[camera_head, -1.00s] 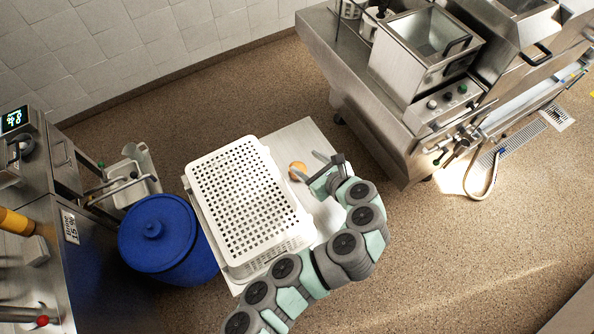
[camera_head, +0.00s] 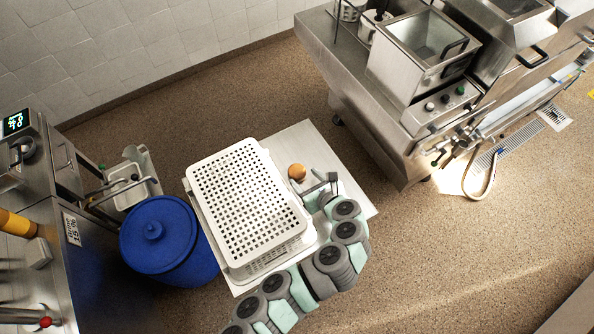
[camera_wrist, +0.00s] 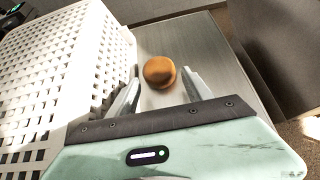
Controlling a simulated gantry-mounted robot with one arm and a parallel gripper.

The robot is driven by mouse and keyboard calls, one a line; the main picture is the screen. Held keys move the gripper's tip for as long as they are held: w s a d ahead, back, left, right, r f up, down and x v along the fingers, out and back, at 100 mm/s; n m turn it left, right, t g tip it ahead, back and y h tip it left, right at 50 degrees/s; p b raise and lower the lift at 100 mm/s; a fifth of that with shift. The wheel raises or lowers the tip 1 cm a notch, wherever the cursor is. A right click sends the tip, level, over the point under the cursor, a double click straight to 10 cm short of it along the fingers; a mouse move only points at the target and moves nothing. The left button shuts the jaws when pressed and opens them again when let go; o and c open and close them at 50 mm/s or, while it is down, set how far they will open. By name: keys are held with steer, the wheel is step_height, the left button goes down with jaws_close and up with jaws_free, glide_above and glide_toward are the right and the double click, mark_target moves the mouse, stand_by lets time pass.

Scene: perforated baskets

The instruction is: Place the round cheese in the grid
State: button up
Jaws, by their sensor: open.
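The round cheese (camera_head: 297,171) is a small orange-brown ball-like piece on the metal table, just right of the white perforated basket. It also shows in the wrist view (camera_wrist: 159,72), ahead of the fingertips and roughly between their lines. My gripper (camera_head: 318,184) is open and empty, just below and to the right of the cheese in the head view. Its two pale fingers (camera_wrist: 162,88) show apart in the wrist view, not touching the cheese. The grid is the white basket (camera_head: 245,195), with a flat top of square holes.
The metal table (camera_head: 290,135) has bare room above and right of the cheese. The basket wall (camera_wrist: 118,60) stands close to the left finger. A blue lidded barrel (camera_head: 157,240) stands left of the table. A steel machine (camera_head: 400,130) stands at the right.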

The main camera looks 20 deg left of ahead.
mark_target(300, 175)
steer(key=p+x, duration=0.1)
steer(key=x, duration=0.2)
steer(key=shift+a, duration=0.2)
steer(key=shift+w+a+f, duration=0.3)
steer(key=shift+a+f, duration=0.05)
steer(key=shift+f, duration=0.1)
steer(key=shift+c, duration=0.3)
steer(key=c, duration=1.1)
steer(key=shift+r, duration=0.1)
